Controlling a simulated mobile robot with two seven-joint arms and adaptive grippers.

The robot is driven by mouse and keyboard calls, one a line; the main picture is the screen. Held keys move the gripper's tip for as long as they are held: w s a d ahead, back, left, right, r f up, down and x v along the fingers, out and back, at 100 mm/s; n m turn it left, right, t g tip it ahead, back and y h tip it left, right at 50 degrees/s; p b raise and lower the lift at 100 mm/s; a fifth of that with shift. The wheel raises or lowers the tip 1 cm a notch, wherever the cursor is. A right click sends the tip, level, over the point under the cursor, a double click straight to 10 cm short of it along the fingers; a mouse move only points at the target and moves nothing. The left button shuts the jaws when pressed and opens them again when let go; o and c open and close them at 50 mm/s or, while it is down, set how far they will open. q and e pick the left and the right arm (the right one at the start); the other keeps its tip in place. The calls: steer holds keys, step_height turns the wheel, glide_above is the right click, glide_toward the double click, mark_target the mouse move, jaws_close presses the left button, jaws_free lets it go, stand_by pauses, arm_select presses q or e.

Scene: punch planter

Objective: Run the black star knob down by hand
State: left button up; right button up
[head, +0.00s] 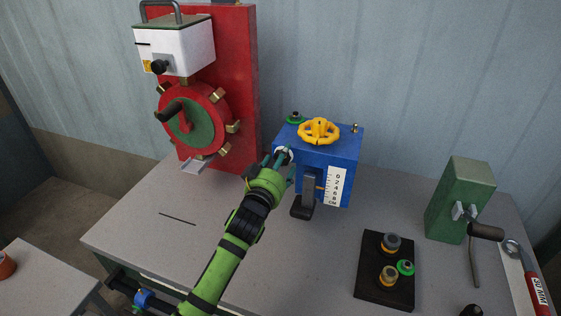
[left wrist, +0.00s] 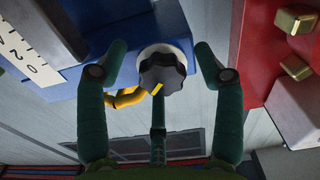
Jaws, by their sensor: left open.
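The black star knob (left wrist: 162,73) shows in the left wrist view, dark and lobed with a yellow mark, in front of a white round collar (left wrist: 158,51) on the blue box (left wrist: 95,30). My left gripper (left wrist: 161,47) is open, with one green finger on each side of the knob and visible gaps to it. A third finger shows below the knob. In the head view my left gripper (head: 279,161) is at the left side of the blue box (head: 340,152); there the knob is largely hidden by the fingers. My right gripper is not in view.
A yellow handwheel (head: 319,130) sits on top of the blue box, and a black lever (head: 308,190) hangs at its front. The red panel (head: 236,80) with a wheel stands to the left. A black tray (head: 373,285) and green crank box (head: 458,197) stand right.

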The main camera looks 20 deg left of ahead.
arm_select(q)
steer(key=c, duration=1.1)
